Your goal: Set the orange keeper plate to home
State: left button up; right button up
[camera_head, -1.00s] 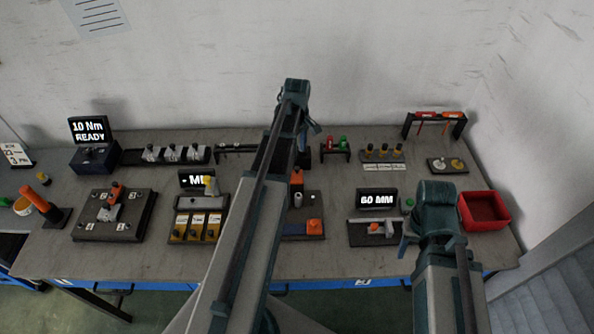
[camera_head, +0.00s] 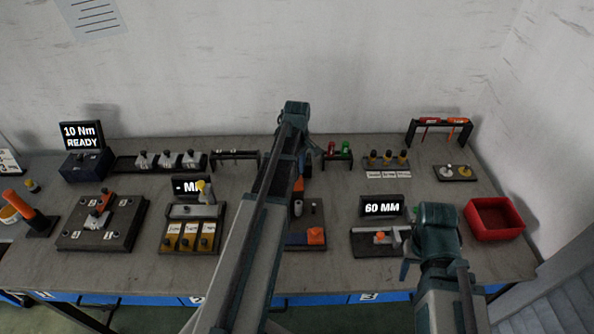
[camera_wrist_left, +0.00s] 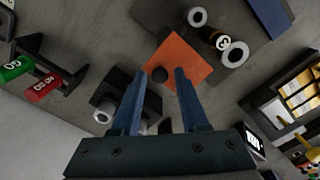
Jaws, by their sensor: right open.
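The orange keeper plate (camera_wrist_left: 180,58) lies in front of my left gripper in the left wrist view, with a dark round knob (camera_wrist_left: 159,74) on it. In the head view only a small orange patch (camera_head: 299,184) shows beside my left arm, which hides the rest. My left gripper (camera_wrist_left: 164,76) is open, with the knob between its fingertips in the picture and gaps on both sides. I cannot tell its height above the plate. My right gripper (camera_head: 407,265) is open and empty, near the bench's front right, partly hidden by its own wrist.
Beside the plate are a dark cylinder (camera_wrist_left: 211,36) and pale rings (camera_wrist_left: 236,54). A green and a red piece (camera_wrist_left: 42,88) sit in a rack. In the head view, a 60 MM display (camera_head: 383,207) and a red bin (camera_head: 494,219) stand right, and a clamp fixture (camera_head: 128,231) left.

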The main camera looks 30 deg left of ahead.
pick_arm(q)
grip_shut()
jog(key=shift+s, duration=0.1)
dwell(1.1)
